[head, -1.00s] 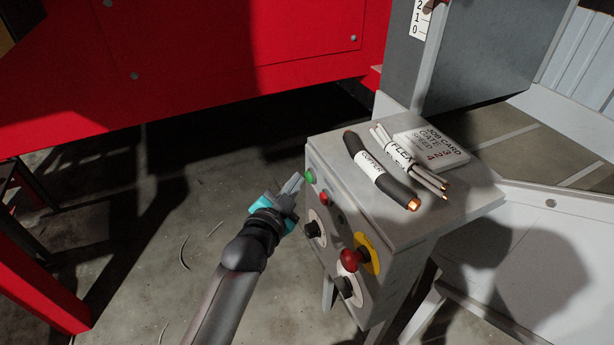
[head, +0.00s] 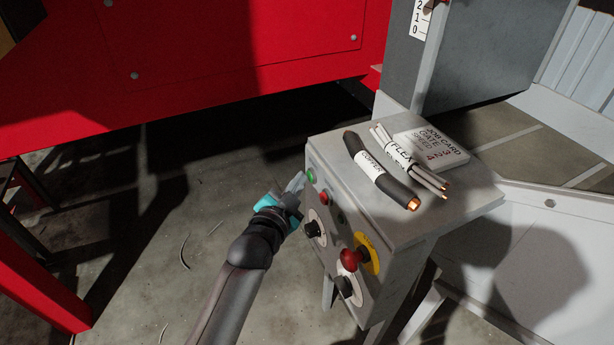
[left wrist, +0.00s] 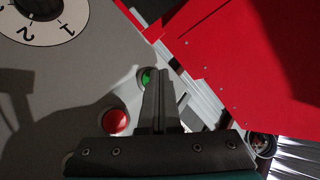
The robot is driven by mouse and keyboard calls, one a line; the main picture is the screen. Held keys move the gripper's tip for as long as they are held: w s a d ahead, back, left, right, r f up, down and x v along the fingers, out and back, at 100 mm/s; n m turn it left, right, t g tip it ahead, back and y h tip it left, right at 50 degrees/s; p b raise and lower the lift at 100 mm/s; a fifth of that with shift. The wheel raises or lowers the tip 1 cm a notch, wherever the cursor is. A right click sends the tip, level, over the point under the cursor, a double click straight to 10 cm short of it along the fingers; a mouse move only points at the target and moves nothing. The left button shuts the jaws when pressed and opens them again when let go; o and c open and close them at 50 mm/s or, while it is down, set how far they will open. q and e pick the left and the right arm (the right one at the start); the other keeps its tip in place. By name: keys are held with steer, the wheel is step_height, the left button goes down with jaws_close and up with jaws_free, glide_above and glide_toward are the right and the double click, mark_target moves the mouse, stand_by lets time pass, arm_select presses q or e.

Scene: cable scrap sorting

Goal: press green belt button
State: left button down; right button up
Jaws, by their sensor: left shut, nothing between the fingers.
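The green button (head: 310,176) sits at the upper left of the front face of the grey control box (head: 335,215). In the left wrist view the green button (left wrist: 146,77) shows just beside the fingertips and is partly covered by them. My left gripper (head: 299,180) is shut and empty, its fingertips close to the green button; I cannot tell whether they touch it. The fingers also show in the left wrist view (left wrist: 158,75). My right gripper is not in view.
A red button (head: 325,197) is just below the green one. Black knobs (head: 313,229) and a red emergency stop (head: 350,260) on yellow are lower. Copper (head: 378,170) and flex (head: 402,158) cable pieces and a job card (head: 432,147) lie on top.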

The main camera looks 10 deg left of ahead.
arm_select(q)
steer(key=shift+s, duration=0.1)
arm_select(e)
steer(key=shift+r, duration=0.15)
arm_select(q)
steer(key=shift+s+a+p, duration=0.4)
steer(key=shift+a+p, duration=0.1)
steer(key=shift+a, duration=0.15)
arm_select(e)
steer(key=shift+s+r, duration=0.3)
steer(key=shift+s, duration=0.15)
arm_select(q)
steer(key=s+a, duration=0.1)
steer(key=s+a+p, duration=0.1)
steer(key=a+p, duration=0.1)
steer(key=a, duration=0.1)
steer(key=shift+s+a, duration=0.1)
steer(key=shift+s, duration=0.3)
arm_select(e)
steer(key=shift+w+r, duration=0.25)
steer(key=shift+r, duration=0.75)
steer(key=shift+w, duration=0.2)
